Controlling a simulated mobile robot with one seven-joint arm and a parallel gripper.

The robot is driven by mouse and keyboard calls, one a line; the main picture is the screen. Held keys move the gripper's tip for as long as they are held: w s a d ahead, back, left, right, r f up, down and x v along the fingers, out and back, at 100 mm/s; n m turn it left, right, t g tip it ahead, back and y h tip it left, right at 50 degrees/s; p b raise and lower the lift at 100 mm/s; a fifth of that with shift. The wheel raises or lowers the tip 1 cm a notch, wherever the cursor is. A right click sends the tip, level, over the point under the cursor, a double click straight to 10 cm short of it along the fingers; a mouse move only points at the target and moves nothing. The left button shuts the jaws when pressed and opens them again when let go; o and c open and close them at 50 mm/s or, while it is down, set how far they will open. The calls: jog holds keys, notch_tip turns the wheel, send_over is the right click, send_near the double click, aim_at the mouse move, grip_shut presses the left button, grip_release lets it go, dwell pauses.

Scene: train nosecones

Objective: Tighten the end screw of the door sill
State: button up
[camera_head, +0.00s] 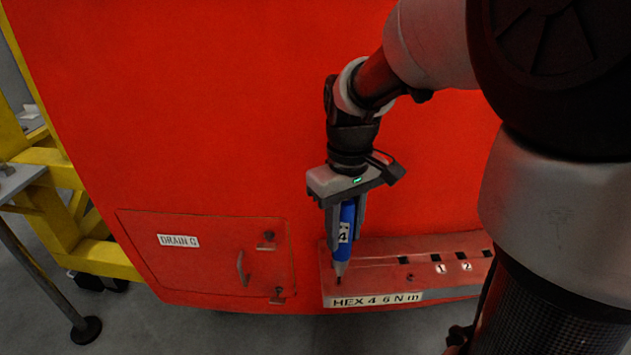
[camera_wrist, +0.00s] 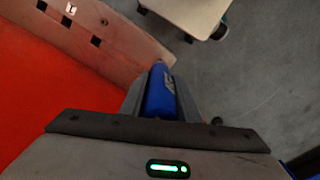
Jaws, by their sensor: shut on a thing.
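My gripper (camera_head: 346,225) is shut on a blue screwdriver (camera_head: 347,217) marked 4, held upright with its tip down. The blue handle also shows in the wrist view (camera_wrist: 161,92), between the two fingers. The red door sill (camera_head: 388,262) juts from the red nosecone and bears a label "HEX 4 6 N m" (camera_head: 376,299). The tool's tip is at the sill's left end, over or at the dark end screw (camera_head: 338,281). I cannot tell whether the tip sits in the screw, as the contact is too small to see.
The sill has several dark square holes, with labels 1 and 2 (camera_head: 451,267). A yellow frame (camera_head: 75,205) stands at the far left. Grey floor lies below.

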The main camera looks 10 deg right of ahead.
aim_at(345, 211)
jog(key=shift+r+p, duration=1.6)
jog(key=shift+r, duration=0.75)
jog(key=shift+w, duration=0.1)
